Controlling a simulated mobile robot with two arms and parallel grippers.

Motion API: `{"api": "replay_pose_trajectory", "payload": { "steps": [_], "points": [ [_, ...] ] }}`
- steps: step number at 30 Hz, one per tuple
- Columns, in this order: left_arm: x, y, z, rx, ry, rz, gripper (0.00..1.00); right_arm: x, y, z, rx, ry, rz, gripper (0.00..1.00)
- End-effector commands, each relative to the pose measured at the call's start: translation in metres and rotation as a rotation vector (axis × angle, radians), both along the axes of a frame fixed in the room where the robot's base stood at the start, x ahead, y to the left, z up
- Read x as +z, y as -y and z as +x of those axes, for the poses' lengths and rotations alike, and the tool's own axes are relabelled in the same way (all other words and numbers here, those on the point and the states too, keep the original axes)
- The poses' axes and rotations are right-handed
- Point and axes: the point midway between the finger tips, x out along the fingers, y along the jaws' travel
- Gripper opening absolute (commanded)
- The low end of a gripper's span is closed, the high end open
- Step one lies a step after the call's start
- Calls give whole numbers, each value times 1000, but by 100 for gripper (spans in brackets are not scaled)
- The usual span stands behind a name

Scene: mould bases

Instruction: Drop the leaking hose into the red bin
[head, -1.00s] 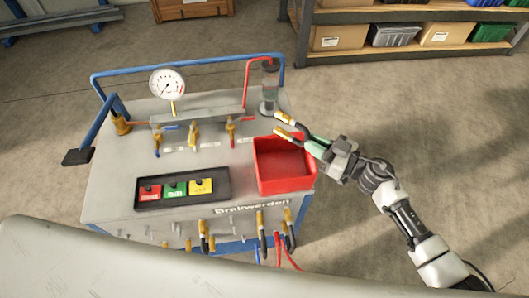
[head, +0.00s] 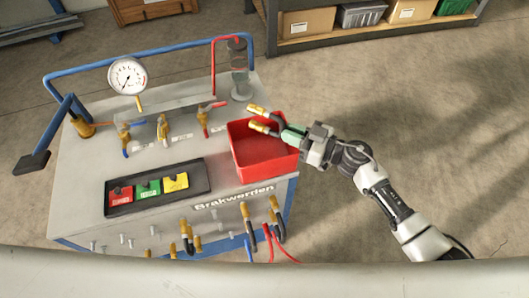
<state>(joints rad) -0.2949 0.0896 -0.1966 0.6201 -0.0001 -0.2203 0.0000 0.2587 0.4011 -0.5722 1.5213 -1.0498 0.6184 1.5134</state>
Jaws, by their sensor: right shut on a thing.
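My right gripper (head: 290,134) is shut on a short black hose (head: 274,120) with brass end fittings (head: 258,126). The hose is bent, with both fittings pointing left, and it shows above the back part of the red bin (head: 272,171). It looks clear of the bin's rim, though the height is hard to judge. The open red bin sits at the right front corner of the grey cart top and looks empty. Whether the held hose leaks cannot be seen. My left gripper is not in view.
A shelf (head: 360,36) stands behind.

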Motion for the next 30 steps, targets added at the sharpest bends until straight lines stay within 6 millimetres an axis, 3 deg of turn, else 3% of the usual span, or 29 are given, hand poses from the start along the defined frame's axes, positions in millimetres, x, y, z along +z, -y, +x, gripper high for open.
{"api": "replay_pose_trajectory", "payload": {
  "steps": [4,5,10,20,30],
  "points": [
    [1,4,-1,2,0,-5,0,2,0,0,0,1,2,0],
    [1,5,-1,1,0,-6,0,2,0,0,0,1,2,19],
    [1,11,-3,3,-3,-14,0,1,0,0,1,1,0,44],
    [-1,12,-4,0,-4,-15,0,-1,4,-2,0,0,-2,44],
    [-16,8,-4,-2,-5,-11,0,-4,58,-29,1,-1,-5,44]
  ]
}}
